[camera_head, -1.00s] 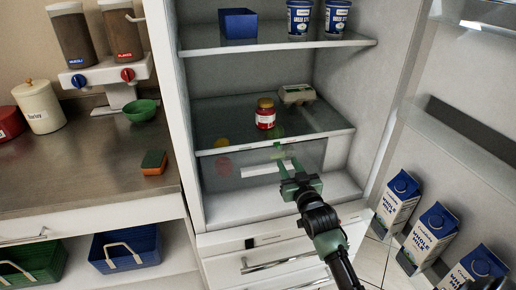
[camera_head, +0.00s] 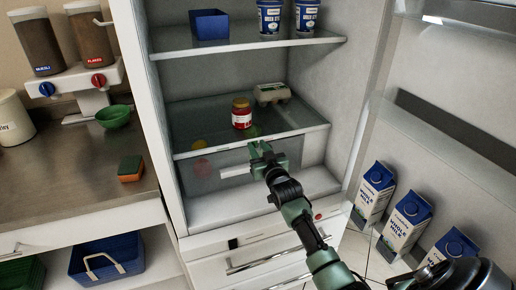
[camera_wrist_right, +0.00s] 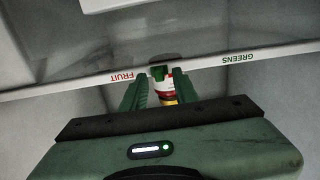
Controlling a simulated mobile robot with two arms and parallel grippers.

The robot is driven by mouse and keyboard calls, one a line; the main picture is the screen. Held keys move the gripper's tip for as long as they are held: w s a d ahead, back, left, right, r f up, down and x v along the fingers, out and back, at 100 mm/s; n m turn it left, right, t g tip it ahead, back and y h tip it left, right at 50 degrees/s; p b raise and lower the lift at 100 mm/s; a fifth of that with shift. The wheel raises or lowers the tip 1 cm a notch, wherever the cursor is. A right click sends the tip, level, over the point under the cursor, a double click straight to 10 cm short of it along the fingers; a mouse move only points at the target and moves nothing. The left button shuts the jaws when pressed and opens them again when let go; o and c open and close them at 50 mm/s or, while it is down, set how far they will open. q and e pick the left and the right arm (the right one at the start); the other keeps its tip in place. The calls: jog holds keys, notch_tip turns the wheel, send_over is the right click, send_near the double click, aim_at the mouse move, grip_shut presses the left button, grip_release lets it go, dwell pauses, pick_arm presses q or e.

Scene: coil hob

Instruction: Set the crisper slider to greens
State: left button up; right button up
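My right gripper (camera_head: 262,153) reaches into the open fridge and stands at the front edge of the lower glass shelf. In the right wrist view its two green fingers (camera_wrist_right: 160,90) are apart, so it is open. A small dark green knob (camera_wrist_right: 158,72), seemingly the crisper slider, shows on the white strip (camera_wrist_right: 90,81) between the fingertips; contact cannot be told. The strip carries the upside-down words FRUIT (camera_wrist_right: 122,76) on the left and GREENS (camera_wrist_right: 240,57) on the right. The knob stands between them, nearer FRUIT. My left gripper is out of view.
A red jar (camera_head: 241,113) and an egg carton (camera_head: 271,93) stand on the shelf just behind the gripper. Blue-topped milk cartons (camera_head: 408,222) stand in the open door on the right. The counter (camera_head: 75,185) is at left; closed drawers (camera_head: 215,270) are below.

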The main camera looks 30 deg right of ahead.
grip_shut()
dwell(1.2)
